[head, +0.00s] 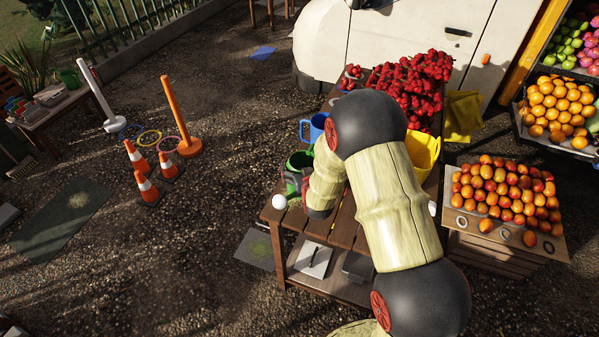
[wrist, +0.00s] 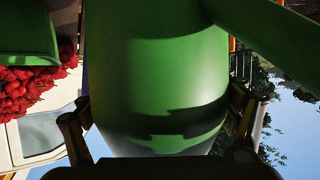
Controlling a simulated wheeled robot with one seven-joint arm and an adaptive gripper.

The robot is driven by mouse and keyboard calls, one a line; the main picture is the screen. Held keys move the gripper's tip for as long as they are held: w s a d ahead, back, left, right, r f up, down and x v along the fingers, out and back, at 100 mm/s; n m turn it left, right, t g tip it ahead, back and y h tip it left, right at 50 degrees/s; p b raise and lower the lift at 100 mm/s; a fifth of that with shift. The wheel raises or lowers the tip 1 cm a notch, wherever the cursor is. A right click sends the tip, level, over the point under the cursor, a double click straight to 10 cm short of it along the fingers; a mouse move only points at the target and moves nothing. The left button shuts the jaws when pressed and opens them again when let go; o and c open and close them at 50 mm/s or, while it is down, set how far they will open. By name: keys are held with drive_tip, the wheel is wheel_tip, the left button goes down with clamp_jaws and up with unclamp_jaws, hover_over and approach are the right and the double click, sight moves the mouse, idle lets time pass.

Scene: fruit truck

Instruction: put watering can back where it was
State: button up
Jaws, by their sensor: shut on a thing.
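The green watering can (wrist: 165,75) fills the middle of the wrist view, close to the camera. My gripper (wrist: 163,115) is shut on it, with one finger at each side of its body. In the head view the green can (head: 298,160) shows at the left end of the wooden table (head: 338,232), beside my wrist. My arm covers part of the can and of the table there. I cannot tell whether the can's base touches the tabletop.
Red fruit (head: 412,85) is heaped at the table's back. A white ball (head: 280,202) is at the front left corner. Cones (head: 137,158) stand on the ground left.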

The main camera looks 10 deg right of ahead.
drive_tip(key=shift+w+a+f, duration=0.1)
drive_tip(key=shift+w+f, duration=0.55)
drive_tip(key=f, duration=0.2)
drive_tip(key=f+b, duration=0.1)
drive_tip(key=shift+w+f, duration=0.15)
drive_tip(key=shift+w, duration=0.1)
drive_tip(key=o, duration=1.8)
drive_tip(key=shift+s, duration=0.1)
drive_tip(key=shift+f, duration=0.25)
